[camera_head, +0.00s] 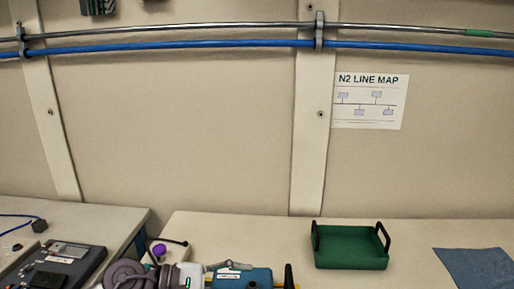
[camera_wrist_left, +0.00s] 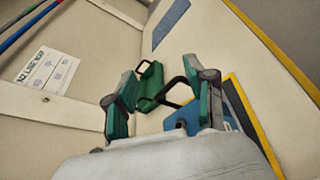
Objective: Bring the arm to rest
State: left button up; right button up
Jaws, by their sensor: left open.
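My left gripper (camera_wrist_left: 159,92) shows in the left wrist view with its two green-padded fingers apart and nothing held between them. In the head view my left arm (camera_head: 150,276) comes in low at the bottom edge, left of the middle, and the gripper end is hard to make out there. A blue case (camera_head: 242,279) with a black upright handle lies beside it on the bench. Blue of this case (camera_wrist_left: 186,122) also shows beyond the fingers in the wrist view. My right gripper is in neither view.
A green tray (camera_head: 350,258) with two black handles stands on the bench (camera_head: 420,232). A blue cloth (camera_head: 478,266) lies at the far right. A dark instrument (camera_head: 62,266) sits on the left table. A blue pipe (camera_head: 200,46) runs along the wall.

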pick_arm(q)
notch_tip(320, 180, up, 8)
jog(key=w+a+n+t+h, duration=0.1)
jog(key=a+n+t+h, duration=0.1)
jog(key=n+t, duration=1.3)
jog(key=w+a+f+n+t+y, duration=0.3)
jog(key=a+n+y, duration=0.5)
jog(key=n, duration=1)
jog(key=s+a+f+n+g+y, duration=0.3)
jog(key=a+f+n+y, duration=0.15)
jog(key=f+n, duration=0.35)
jog(key=s+a+f+n+g+y, duration=0.3)
jog(key=f+n+y, duration=0.3)
jog(key=f+n, duration=0.15)
jog(key=s+f+n+g+h, duration=0.1)
jog(key=s+f+n+g, duration=0.5)
jog(key=s, duration=0.5)
jog(key=s+f+n+g+h, duration=0.1)
jog(key=s+f+n+g, duration=0.35)
jog(key=s+f, duration=0.4)
notch_tip(320, 180, down, 23)
jog(key=s+m+g, duration=0.1)
jog(key=s+g, duration=0.1)
jog(key=s+a+f+g, duration=0.1)
jog(key=s+a+f, duration=0.1)
jog(key=s+f, duration=1.5)
jog(key=shift+s+a+f+y, duration=0.25)
jog(key=shift+s+f+y, duration=0.1)
jog(key=shift+f, duration=0.1)
